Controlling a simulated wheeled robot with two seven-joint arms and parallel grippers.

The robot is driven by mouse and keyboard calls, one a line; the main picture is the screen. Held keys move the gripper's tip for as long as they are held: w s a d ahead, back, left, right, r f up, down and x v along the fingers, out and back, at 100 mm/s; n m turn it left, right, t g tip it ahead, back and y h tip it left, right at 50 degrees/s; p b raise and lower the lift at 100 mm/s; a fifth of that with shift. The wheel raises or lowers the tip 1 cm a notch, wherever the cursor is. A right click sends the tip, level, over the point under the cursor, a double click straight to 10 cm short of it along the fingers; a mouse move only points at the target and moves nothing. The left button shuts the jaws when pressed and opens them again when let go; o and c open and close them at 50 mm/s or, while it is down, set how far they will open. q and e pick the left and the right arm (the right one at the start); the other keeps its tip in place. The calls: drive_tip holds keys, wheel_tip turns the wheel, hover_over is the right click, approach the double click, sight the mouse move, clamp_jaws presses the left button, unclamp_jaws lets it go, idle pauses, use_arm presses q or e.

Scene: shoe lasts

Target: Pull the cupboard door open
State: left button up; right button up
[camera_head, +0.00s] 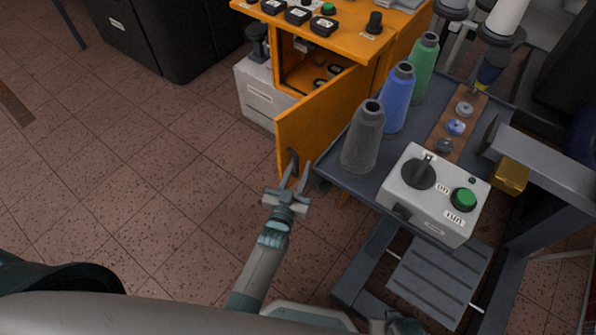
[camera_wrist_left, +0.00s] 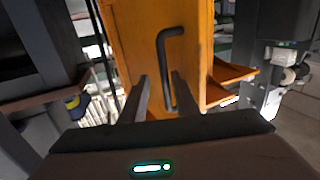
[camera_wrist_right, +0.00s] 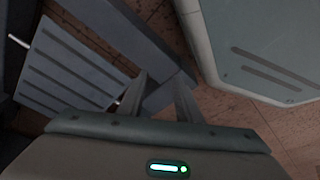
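The orange cupboard door (camera_head: 322,112) stands swung out from the orange cupboard, and part of the inside shows behind it. The door's dark bar handle (camera_head: 292,162) is near its free edge. In the left wrist view the handle (camera_wrist_left: 164,62) is a bent black bar on the orange door (camera_wrist_left: 140,35). My left gripper (camera_head: 298,172) is at the handle, with its fingers (camera_wrist_left: 160,92) apart and the handle's lower part between them in that view. Contact cannot be told. My right gripper (camera_wrist_right: 162,90) is open and empty, low near the grey pedal.
Right of the door is a dark table (camera_head: 350,180) with grey (camera_head: 364,140), blue (camera_head: 397,98) and green (camera_head: 424,65) thread cones. A white switch box (camera_head: 430,200) stands at its front. A slatted pedal (camera_head: 438,280) is below. The tiled floor at left is clear.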

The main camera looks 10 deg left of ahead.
use_arm(q)
drive_tip(key=shift+s, duration=0.15)
drive_tip(key=shift+s+a+f, duration=0.1)
drive_tip(key=shift+s, duration=0.4)
drive_tip(key=s+a, duration=0.1)
drive_tip(key=s, duration=1.5)
drive_tip(key=shift+a, duration=0.2)
use_arm(e)
drive_tip(key=shift+a+r, duration=0.1)
drive_tip(key=shift+r, duration=0.5)
